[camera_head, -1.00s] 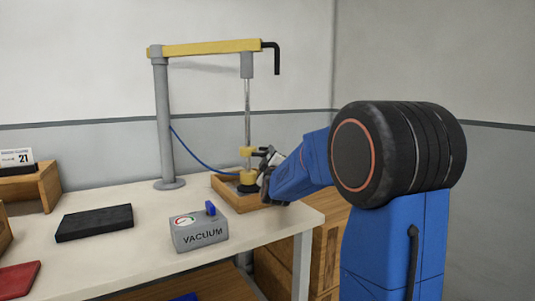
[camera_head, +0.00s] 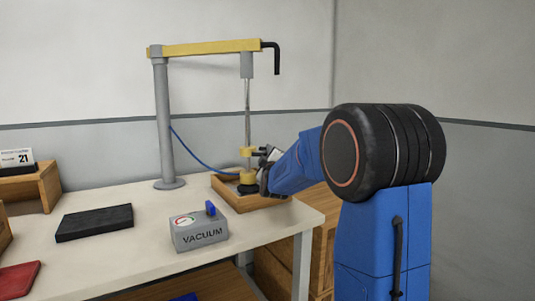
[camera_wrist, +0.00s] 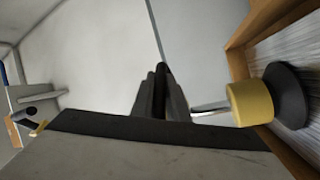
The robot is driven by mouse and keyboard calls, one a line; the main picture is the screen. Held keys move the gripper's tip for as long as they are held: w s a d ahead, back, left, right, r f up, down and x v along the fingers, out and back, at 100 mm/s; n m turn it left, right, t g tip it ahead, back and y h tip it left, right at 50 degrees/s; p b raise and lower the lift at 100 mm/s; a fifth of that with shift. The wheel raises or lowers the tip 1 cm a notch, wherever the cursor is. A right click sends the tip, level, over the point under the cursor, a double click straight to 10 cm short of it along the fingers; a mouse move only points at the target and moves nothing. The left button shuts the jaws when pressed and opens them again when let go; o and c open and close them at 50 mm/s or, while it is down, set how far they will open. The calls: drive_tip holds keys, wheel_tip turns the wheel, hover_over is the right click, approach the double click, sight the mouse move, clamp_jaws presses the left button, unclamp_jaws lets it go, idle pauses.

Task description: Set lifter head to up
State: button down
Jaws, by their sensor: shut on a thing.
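The lifter head (camera_head: 248,178) is a yellow block with a black suction cup, at the bottom of a thin metal rod. It hangs low, with the cup down inside a wooden tray (camera_head: 228,194). A yellow collar with a dark side handle sits just above it. My gripper (camera_head: 264,165) is at the head's right side, shut on the lifter head's handle; the exact grip is partly hidden. In the wrist view, my dark fingers (camera_wrist: 160,92) are close together, and the yellow head (camera_wrist: 250,102) and black cup (camera_wrist: 288,95) lie to their right.
A grey post (camera_head: 165,120) carries a yellow boom (camera_head: 208,48) above the head, with a black hook at its end. A grey vacuum box (camera_head: 198,234) with a blue lever stands in front. A black slab (camera_head: 94,222) lies to the left. The air around the rod is clear.

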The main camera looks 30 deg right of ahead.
wheel_tip(320, 180, up, 19)
drive_tip(key=shift+f, duration=0.2)
idle(0.3)
drive_tip(key=c, duration=1.7)
unclamp_jaws()
drive_tip(key=shift+s, duration=0.1)
drive_tip(key=v, duration=1.7)
drive_tip(key=shift+s+a+f, duration=0.1)
drive_tip(key=shift+a, duration=0.1)
